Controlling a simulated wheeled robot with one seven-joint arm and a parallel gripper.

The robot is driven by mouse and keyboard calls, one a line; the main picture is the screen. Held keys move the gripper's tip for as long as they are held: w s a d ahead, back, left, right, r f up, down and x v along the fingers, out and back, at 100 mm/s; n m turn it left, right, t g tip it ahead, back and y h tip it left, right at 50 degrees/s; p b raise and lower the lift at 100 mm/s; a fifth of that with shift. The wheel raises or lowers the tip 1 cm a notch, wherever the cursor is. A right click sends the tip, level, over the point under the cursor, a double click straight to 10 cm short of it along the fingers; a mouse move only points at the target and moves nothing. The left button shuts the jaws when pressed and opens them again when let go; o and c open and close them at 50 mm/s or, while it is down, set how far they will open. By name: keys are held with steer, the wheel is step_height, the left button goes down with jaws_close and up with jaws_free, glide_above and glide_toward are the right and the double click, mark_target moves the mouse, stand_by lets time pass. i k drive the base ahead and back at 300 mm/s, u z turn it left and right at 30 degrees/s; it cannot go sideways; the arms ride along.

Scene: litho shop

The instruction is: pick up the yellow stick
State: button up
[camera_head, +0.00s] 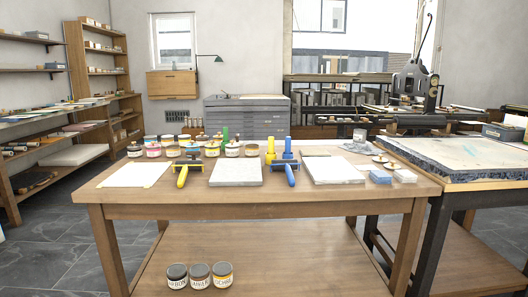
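A yellow upright piece (270,149) stands near the back of the wooden table (335,197), just left of a blue upright piece (288,146). A yellow handle (182,177) of a roller-like tool lies at the table's front left, between a white sheet and a stone slab. I cannot tell from this distance which of the two yellow things is the yellow stick. A roller-like tool with a blue handle (290,177) lies between two slabs. My gripper is not in view.
Several jars (153,150) crowd the table's back left. A white sheet (134,174), a grey slab (236,173) and a pale slab (333,170) cover much of the top. A blue block (380,177) lies at right. Small jars (199,275) stand on the lower shelf.

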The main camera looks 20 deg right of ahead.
mark_target(271, 140)
steer(key=z, duration=2.1)
steer(key=i, duration=1.6)
steer(key=u, duration=3.6)
